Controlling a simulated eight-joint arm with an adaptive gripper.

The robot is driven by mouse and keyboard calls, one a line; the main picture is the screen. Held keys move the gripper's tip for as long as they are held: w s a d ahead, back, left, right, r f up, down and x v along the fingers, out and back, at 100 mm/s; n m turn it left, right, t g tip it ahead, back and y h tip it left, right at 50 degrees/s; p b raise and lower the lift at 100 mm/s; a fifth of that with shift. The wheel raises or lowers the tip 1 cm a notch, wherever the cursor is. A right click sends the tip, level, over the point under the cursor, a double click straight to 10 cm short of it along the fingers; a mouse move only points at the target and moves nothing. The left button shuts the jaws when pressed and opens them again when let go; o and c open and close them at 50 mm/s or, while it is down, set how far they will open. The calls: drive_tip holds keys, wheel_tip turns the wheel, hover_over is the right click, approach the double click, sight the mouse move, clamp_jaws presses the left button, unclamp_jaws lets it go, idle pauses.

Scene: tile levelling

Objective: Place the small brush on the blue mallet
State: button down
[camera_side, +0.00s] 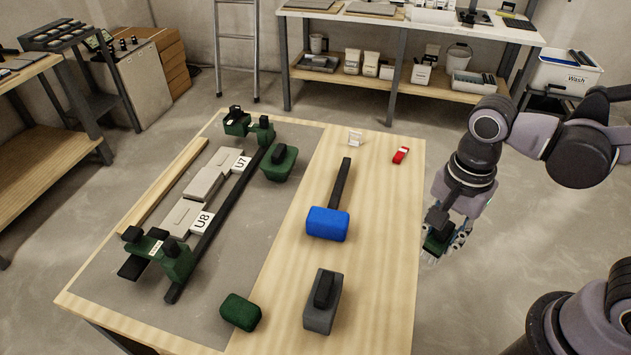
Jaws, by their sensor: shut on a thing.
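The blue mallet (328,224) lies on the right part of the workbench, its blue head toward the front and its black handle pointing to the back. My gripper (445,240) is right of the bench's right edge, apart from the mallet and to its right. It is shut on a small dark green and black thing (436,242), which looks like the small brush. The fingers partly hide it, so its shape is hard to tell. Nothing rests on the mallet.
A grey block with a black handle (322,302) and a green block (240,312) lie in front of the mallet. A green handled tool (281,162), a long black bar (222,220) and pale tiles (207,175) lie left. A red item (401,155) lies behind right.

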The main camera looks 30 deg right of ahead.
drive_tip(key=w+d+r+n, duration=0.2)
drive_tip(key=w+d+n, duration=0.15)
drive_tip(key=w, duration=0.85)
drive_tip(key=w+d+r+n, duration=0.2)
drive_tip(key=w+d, duration=0.3)
drive_tip(key=w, duration=0.7)
drive_tip(key=w+a+f, duration=0.1)
drive_tip(key=a+f, duration=0.1)
drive_tip(key=a, duration=0.1)
drive_tip(key=w+a+f, duration=0.1)
drive_tip(key=a+f, duration=0.1)
drive_tip(key=a, duration=0.2)
drive_tip(key=w+a+f, duration=0.1)
drive_tip(key=a+f, duration=0.2)
drive_tip(key=a, duration=0.1)
drive_tip(key=shift+w, duration=0.3)
hover_over(338, 189)
drive_tip(key=shift+f, duration=2.05)
drive_tip(key=shift+f, duration=0.15)
drive_tip(key=c, duration=1)
unclamp_jaws()
